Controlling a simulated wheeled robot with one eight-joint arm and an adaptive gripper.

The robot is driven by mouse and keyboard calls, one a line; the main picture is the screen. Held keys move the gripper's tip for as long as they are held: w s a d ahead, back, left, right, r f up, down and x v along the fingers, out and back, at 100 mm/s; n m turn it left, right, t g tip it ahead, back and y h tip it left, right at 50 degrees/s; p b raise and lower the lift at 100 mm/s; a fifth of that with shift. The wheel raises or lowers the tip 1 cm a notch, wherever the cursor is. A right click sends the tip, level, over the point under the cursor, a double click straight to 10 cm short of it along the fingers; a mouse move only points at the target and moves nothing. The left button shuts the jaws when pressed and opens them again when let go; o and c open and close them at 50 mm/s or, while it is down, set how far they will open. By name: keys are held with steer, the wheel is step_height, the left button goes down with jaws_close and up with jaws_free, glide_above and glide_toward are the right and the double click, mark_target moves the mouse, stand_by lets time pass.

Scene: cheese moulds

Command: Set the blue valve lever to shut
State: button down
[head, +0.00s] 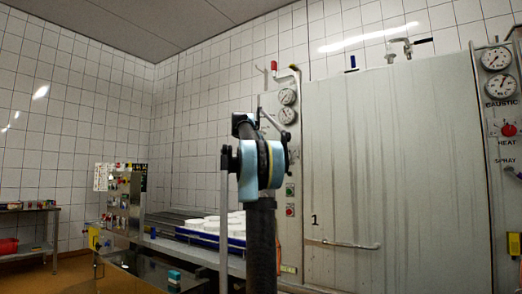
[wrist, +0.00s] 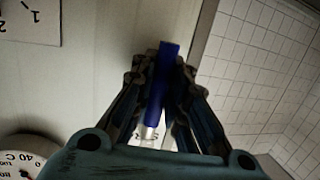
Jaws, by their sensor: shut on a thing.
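The blue valve lever (wrist: 158,95) stands between my gripper's fingers in the wrist view. Its blue tip shows beyond the fingertips, and a pale metal part shows at its lower end. My gripper (wrist: 164,75) is shut on it, with a finger on each side. A white label partly hidden by the fingers lies behind the lever. In the head view my arm hides the gripper and the lever, in front of the panel left of the big door. I cannot tell which marking the lever points at.
A dial gauge (wrist: 25,158) is near the gripper at lower left. In the head view, two gauges (head: 287,96) and a red-handled valve (head: 274,66) sit around the panel. A small blue handle (head: 352,62) stands above the big grey door (head: 400,160). A bench with white moulds (head: 205,226) is at left.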

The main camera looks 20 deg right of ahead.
steer(key=c, duration=1.6)
jaws_free()
steer(key=shift+w+a, duration=0.15)
steer(key=shift+a, duration=0.05)
steer(key=shift+o, duration=0.2)
steer(key=shift+d, duration=0.1)
steer(key=v, duration=1.2)
